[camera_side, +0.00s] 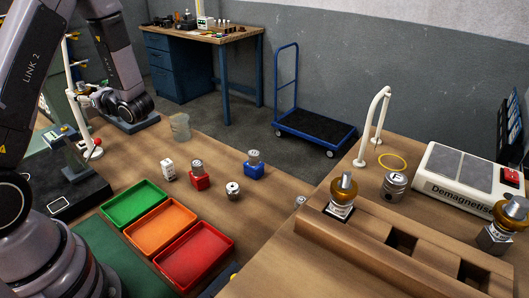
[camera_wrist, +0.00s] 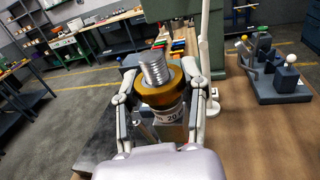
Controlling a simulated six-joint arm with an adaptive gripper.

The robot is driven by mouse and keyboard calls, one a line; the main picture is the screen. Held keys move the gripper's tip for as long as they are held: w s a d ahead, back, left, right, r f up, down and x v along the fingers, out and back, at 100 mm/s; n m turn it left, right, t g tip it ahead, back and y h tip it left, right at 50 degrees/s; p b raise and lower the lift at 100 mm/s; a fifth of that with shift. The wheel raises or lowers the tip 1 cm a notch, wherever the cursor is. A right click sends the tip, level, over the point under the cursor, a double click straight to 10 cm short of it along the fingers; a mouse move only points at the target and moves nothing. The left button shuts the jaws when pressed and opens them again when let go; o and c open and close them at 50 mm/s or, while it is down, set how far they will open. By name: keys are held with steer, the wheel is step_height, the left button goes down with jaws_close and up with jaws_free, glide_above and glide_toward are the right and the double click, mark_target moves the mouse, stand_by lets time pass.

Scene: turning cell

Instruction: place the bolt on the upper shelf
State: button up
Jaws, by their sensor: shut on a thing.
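In the wrist view my gripper (camera_wrist: 165,105) is shut on a part with a silver threaded end (camera_wrist: 155,68), a brass collar and a grey body marked 20. I take it for the bolt, though its lower part is hidden. It points up and leans slightly left. In the side view my arm reaches to the far left, and the gripper is too small and covered there to read. I cannot make out for sure which surface is the upper shelf.
A white post (camera_wrist: 212,60) rises close beside the gripper. A dark fixture with knobs (camera_wrist: 280,88) stands right. In the side view, green, orange and red trays (camera_side: 234,245), small parts and a wooden holder block (camera_side: 375,257) occupy the benches. A blue trolley (camera_side: 315,127) stands on the floor.

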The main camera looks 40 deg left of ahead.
steer(key=shift+w+r, duration=0.1)
steer(key=shift+r, duration=0.45)
steer(key=w+d+f+m+t+h, duration=0.3)
steer(key=w+d+m+t, duration=0.25)
steer(key=d, duration=0.35)
steer(key=w+d+f+m+t+h, duration=0.3)
steer(key=w+d+m+t, duration=0.15)
steer(key=d+t, duration=0.35)
steer(key=w+d+f+m+t+h, duration=0.35)
steer(key=w+d+t, duration=0.25)
steer(key=d, duration=0.5)
steer(key=s+a+f+n+g+y, duration=0.2)
steer(key=a+n+g+y, duration=0.15)
steer(key=a, duration=0.35)
steer(key=s+a+f+n+g+y, duration=0.2)
steer(key=a+g+y, duration=0.2)
steer(key=a, duration=0.4)
steer(key=s+a+f+n+g+y, duration=0.2)
steer(key=s+a+f+n+g, duration=0.3)
steer(key=s+a+n+g, duration=0.55)
steer(key=f, duration=0.2)
steer(key=s+a+f+m+g, duration=0.1)
steer(key=f, duration=0.2)
steer(key=a+f+m+g, duration=0.1)
steer(key=f, duration=0.2)
steer(key=shift+s+a, duration=0.15)
steer(key=shift+s, duration=0.2)
steer(key=shift+f, duration=0.3)
steer(key=shift+f, duration=0.1)
